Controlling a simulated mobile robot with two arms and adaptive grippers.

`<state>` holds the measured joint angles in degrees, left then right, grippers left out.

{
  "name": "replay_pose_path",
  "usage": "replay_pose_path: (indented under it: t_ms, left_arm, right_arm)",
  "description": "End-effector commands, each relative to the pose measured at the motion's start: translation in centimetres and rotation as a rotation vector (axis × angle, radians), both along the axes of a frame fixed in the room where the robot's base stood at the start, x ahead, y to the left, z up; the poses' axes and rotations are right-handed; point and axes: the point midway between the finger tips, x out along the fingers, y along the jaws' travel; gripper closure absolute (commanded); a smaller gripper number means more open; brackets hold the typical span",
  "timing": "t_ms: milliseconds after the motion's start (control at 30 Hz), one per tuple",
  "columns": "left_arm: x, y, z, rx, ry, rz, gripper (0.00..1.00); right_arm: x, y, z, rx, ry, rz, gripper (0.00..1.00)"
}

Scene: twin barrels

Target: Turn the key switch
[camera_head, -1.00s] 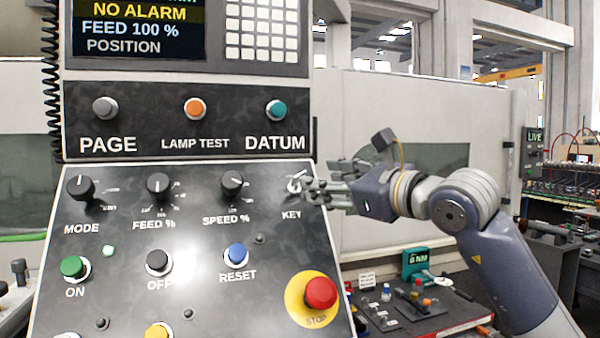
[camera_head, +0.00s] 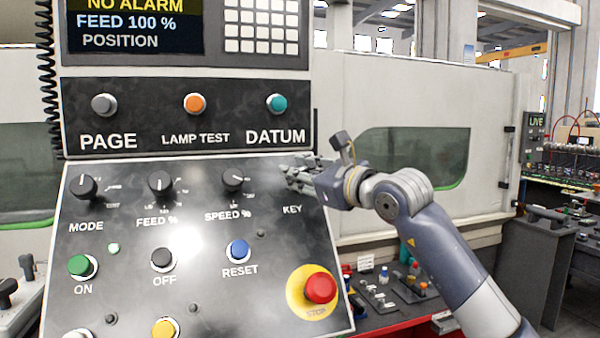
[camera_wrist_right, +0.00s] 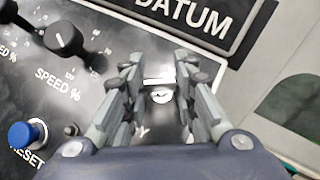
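The key switch (camera_wrist_right: 161,96) is on the sloped black control panel (camera_head: 120,250), above the KEY label, at the panel's upper right. My left gripper is not in view.
The SPEED % knob (camera_head: 233,179) is left of the key switch; it also shows in the wrist view (camera_wrist_right: 66,38). The blue RESET button (camera_head: 238,250) and red STOP button (camera_head: 320,288) are lower. The teal DATUM button (camera_head: 276,103) is above.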

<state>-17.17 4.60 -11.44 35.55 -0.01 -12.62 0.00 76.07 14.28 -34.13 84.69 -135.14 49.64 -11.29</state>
Motion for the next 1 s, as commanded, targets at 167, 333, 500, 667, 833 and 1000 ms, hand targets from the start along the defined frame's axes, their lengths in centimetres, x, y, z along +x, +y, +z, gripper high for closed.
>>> replay_pose_path:
  t_ms: [167,333,500,667,833,1000]
  left_arm:
    - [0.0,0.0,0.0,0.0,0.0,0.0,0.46]
    - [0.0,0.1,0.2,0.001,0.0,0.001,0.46]
    - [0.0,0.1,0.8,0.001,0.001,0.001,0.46]
    - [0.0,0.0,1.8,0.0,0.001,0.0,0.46]
    - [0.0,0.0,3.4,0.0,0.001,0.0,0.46]
    - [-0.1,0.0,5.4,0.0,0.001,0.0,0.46]
  right_arm:
    - [0.0,0.0,0.0,0.001,0.001,0.0,0.98]
    - [0.0,0.0,0.1,-0.009,-0.002,0.009,0.98]
    - [0.0,-0.1,0.2,-0.054,-0.016,0.044,0.98]
    - [0.1,-0.2,0.5,-0.132,-0.041,0.106,0.98]
    - [0.1,-0.2,0.7,-0.242,-0.075,0.198,0.98]
    - [0.1,-0.1,0.8,-0.362,-0.114,0.299,0.98]
